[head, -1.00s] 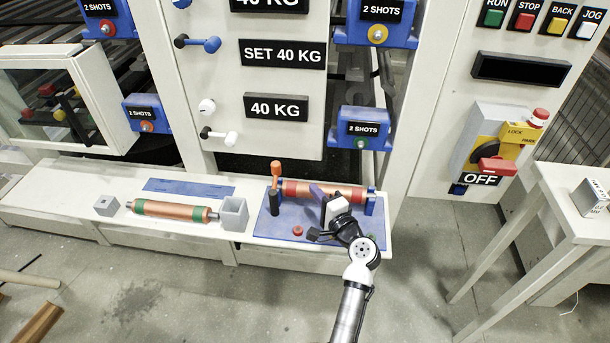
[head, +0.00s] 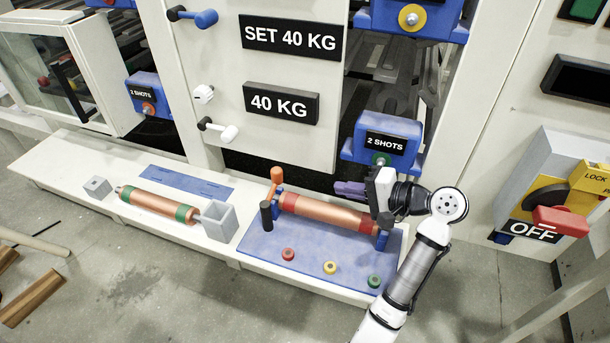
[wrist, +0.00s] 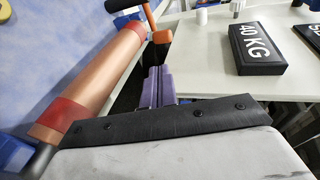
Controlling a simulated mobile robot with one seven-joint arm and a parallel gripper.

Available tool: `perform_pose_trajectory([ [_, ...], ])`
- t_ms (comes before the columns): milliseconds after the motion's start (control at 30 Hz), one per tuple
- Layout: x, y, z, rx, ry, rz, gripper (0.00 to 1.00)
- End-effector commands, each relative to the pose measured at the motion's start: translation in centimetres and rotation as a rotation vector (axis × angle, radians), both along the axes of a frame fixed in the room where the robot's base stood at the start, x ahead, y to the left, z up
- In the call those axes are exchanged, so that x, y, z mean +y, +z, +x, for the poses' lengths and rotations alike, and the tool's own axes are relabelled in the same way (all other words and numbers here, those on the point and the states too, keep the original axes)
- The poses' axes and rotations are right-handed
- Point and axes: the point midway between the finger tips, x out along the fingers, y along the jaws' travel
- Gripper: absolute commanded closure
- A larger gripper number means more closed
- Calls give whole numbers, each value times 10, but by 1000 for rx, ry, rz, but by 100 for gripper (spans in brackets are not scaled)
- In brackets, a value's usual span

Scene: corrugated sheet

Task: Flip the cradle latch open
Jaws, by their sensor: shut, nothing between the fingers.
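The cradle is a blue base plate (head: 315,255) with blue end supports (head: 381,240) holding a copper roller (head: 322,210) with red bands. At its left end an orange upright piece (head: 277,175) stands above a black grip (head: 266,216); I take this to be the latch. In the wrist view the orange piece (wrist: 162,38) is beyond my fingers, and the roller (wrist: 98,82) runs along the left. My gripper (head: 340,188) has purple fingers, shut and empty, above and behind the roller's right half, pointing left. The fingers (wrist: 154,80) also show in the wrist view, apart from the orange piece.
Red (head: 288,254), yellow (head: 330,267) and green (head: 375,280) buttons sit on the plate's front. A second copper roller (head: 158,203) lies left between grey blocks. A blue "2 SHOTS" box (head: 385,140) is just behind my gripper. The weight panel (head: 275,70) rises behind the bench.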

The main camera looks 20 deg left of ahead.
Motion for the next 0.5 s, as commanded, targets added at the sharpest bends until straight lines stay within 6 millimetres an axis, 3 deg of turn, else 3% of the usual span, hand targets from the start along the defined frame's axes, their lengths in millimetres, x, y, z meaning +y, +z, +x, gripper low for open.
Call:
perform_pose_trajectory([
  [367, 0, 0, -1, 1, 5, -4, 100],
  [500, 9, -2, 1, 2, 7, -4, 100],
])
